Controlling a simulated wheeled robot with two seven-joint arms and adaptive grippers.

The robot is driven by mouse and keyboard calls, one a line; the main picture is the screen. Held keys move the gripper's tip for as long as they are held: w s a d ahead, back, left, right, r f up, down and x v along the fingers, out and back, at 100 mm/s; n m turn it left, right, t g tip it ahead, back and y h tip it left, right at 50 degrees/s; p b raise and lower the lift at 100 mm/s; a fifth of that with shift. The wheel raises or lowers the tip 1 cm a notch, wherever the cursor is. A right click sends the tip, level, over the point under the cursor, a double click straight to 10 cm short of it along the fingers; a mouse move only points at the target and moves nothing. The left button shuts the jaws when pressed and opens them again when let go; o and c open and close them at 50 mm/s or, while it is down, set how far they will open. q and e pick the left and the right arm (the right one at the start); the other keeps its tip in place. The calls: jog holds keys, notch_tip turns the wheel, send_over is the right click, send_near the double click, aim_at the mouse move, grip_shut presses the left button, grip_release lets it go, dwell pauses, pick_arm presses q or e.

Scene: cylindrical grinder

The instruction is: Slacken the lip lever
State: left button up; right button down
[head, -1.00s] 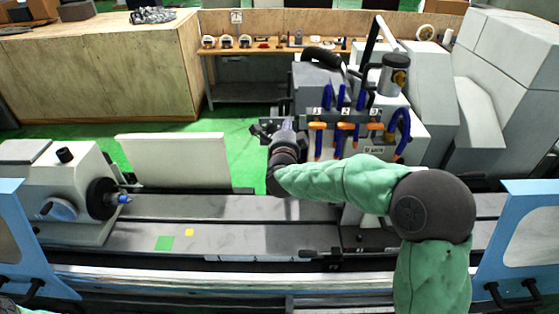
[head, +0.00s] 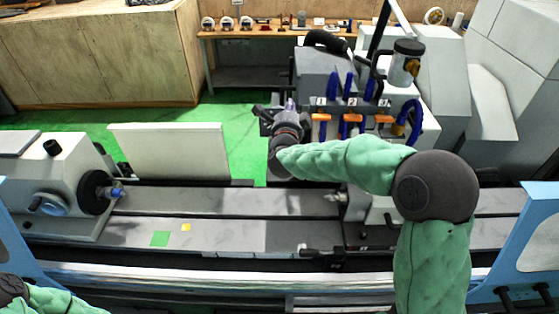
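My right arm reaches across the bed, and my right gripper (head: 274,112) is at the left side of the grey wheelhead housing (head: 312,80). Its fingers are small and partly hidden by my wrist, so I cannot tell whether they are open or shut, or touch anything. No part is clearly marked as the lip lever. Orange levers (head: 352,118) with number plates sit on the front of the housing, beside blue hoses. My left gripper is not in view; part of my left arm shows at bottom left.
The workhead (head: 60,180) stands at the left end of the bed (head: 215,235). A white panel (head: 170,150) stands behind the bed. Blue guard frames (head: 525,235) flank the bed. A bench with small parts stands at the back.

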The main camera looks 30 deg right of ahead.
notch_tip(320, 180, down, 33)
jog(key=b, duration=3.2)
jog(key=shift+w, duration=0.15)
jog(key=shift+d+r, duration=0.15)
jog(key=w+d+b, duration=0.2)
jog(key=w+d, duration=0.1)
jog(key=w, duration=0.8)
jog(key=shift+w, duration=0.1)
jog(key=shift+w+a+m+b, duration=0.15)
jog(key=shift+a+m+b, duration=0.05)
jog(key=shift+m+b, duration=0.25)
